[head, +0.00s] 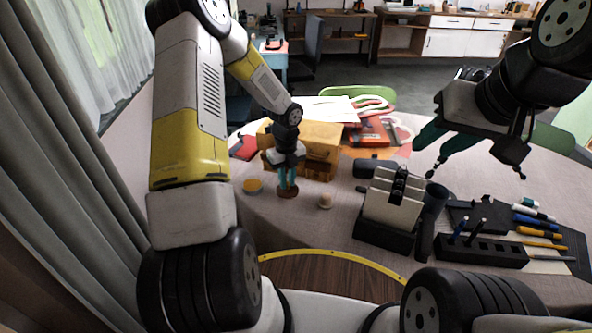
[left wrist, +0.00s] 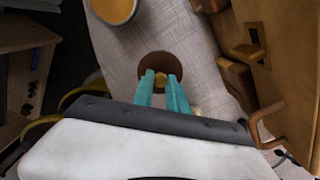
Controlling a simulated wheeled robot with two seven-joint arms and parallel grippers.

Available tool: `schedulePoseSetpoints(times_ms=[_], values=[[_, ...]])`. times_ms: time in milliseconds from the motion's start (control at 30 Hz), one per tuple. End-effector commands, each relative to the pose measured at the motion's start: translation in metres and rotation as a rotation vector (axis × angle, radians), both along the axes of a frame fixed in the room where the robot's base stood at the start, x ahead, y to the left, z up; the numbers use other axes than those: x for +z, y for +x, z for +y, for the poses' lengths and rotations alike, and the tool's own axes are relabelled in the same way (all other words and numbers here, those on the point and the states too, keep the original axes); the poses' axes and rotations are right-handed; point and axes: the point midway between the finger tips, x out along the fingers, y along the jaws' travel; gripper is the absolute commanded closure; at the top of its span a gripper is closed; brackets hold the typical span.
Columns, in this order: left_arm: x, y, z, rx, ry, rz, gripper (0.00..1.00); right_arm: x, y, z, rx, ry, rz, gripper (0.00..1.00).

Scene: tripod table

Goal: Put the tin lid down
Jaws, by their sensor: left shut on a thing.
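The tin lid (head: 287,193) is a small brown disc with a yellowish knob. My left gripper (head: 287,184) points down with its teal fingers shut on the knob. In the left wrist view the lid (left wrist: 158,62) lies beyond the fingertips (left wrist: 160,88), over the pale tablecloth; I cannot tell whether it touches the cloth. A round tin (head: 253,186) with a yellow-orange top or inside stands left of the lid, apart from it. It also shows at the top of the left wrist view (left wrist: 115,9). My right gripper (head: 425,160) is open and empty above the table's right side.
A wooden chest (head: 322,150) stands close behind the lid. A small pale round object (head: 325,201) lies to its right. A cream-and-black device (head: 391,200) and a pen rack (head: 480,248) stand further right. The cloth in front of the lid is clear.

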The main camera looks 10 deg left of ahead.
Motion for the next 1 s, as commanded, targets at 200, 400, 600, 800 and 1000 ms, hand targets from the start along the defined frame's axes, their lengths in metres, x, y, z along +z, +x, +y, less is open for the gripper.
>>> schedulePoseSetpoints(times_ms=[200, 400, 600, 800, 1000], values=[[-0.033, -0.003, -0.001, -0.002, 0.000, 0.004, 1.00, 0.000, 0.000, 0.000, 0.000, 0.000, 0.000, 0.64], [-0.034, -0.003, 0.000, -0.001, 0.001, 0.003, 1.00, 0.000, 0.000, 0.000, 0.000, 0.000, 0.000, 0.64], [-0.036, -0.003, 0.000, 0.000, 0.000, 0.004, 0.72, 0.000, 0.000, 0.000, 0.000, 0.000, 0.000, 0.64], [-0.036, -0.003, 0.000, -0.001, 0.000, 0.004, 0.60, 0.000, 0.000, 0.000, 0.000, 0.000, 0.000, 0.64], [-0.034, -0.003, 0.000, -0.001, 0.000, 0.003, 0.60, 0.000, 0.000, 0.000, 0.000, 0.000, 0.000, 0.64]])
